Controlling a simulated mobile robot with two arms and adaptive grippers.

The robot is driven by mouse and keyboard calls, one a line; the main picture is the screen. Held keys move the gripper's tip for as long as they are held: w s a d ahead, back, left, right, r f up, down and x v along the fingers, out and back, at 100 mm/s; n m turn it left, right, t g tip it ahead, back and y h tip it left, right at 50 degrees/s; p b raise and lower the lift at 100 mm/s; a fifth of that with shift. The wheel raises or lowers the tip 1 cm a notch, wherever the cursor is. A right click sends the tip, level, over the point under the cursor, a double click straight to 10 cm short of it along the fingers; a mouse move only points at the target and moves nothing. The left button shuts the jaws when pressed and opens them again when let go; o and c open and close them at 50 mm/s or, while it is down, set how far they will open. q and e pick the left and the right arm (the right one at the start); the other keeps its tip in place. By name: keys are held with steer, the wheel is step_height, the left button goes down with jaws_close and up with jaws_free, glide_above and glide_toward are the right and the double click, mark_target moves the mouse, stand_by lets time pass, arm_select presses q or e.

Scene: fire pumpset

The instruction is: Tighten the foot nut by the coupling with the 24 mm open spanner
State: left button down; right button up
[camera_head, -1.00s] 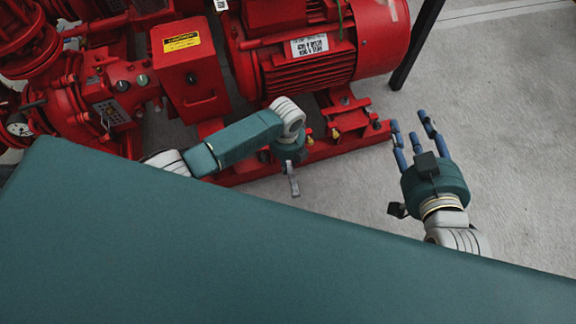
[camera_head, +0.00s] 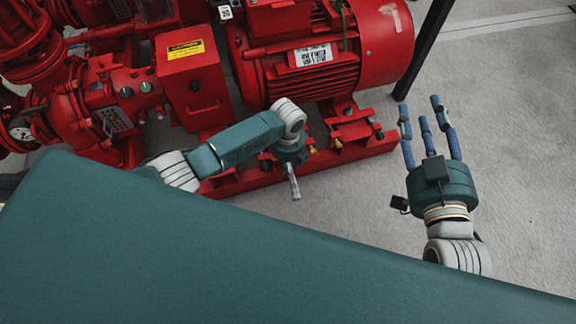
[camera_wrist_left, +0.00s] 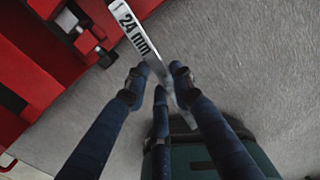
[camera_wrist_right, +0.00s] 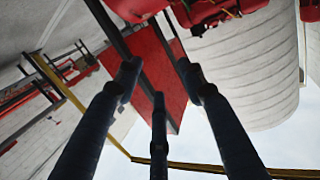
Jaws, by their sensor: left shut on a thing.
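The spanner, a flat silver bar marked "24 mm" (camera_wrist_left: 137,28), is held between the fingers of my left gripper (camera_wrist_left: 157,80) in the left wrist view. Its bright end (camera_head: 294,187) sticks out below my left gripper (camera_head: 290,157) in the head view. My left gripper is beside the red base frame, in front of the motor. Dark bolt hardware (camera_wrist_left: 84,42) on red metal shows beside the spanner; I cannot tell whether the spanner touches it. My left arm covers part of the base near the coupling guard. My right gripper (camera_head: 424,122) is open and empty, fingers spread.
The red motor (camera_head: 315,60) and red box with a yellow label (camera_head: 190,75) stand behind my left arm. The red base frame (camera_head: 350,155) runs along the floor. A dark post (camera_head: 425,45) stands behind. Grey floor (camera_head: 520,130) around my right gripper is clear.

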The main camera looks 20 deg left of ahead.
arm_select(q)
steer(key=shift+w, duration=0.1)
stand_by(0.3)
steer(key=shift+w+a, duration=0.15)
steer(key=shift+w, duration=0.1)
arm_select(e)
steer(key=shift+w+a+r+t+y, duration=0.15)
steer(key=shift+r+t, duration=0.1)
steer(key=shift+r, duration=0.4)
steer(key=shift+a+r+t+y, duration=0.15)
steer(key=shift+r+t, duration=0.1)
steer(key=shift+r, duration=0.35)
arm_select(q)
steer(key=shift+w+a+b, duration=0.2)
steer(key=shift+w+b, duration=0.2)
steer(key=shift+b, duration=0.05)
arm_select(e)
steer(key=shift+r+t, duration=0.5)
steer(key=shift+r, duration=0.45)
arm_select(q)
steer(key=shift+w+a, duration=0.2)
steer(key=shift+w, duration=0.1)
arm_select(e)
steer(key=shift+s+a+r+t+y, duration=0.15)
steer(key=shift+r+t, duration=0.15)
steer(key=shift+r, duration=0.25)
steer(key=shift+s+d+r+t+y, duration=0.15)
steer(key=shift+r+t, duration=0.15)
steer(key=shift+r, duration=0.25)
steer(key=shift+w+a+r, duration=0.1)
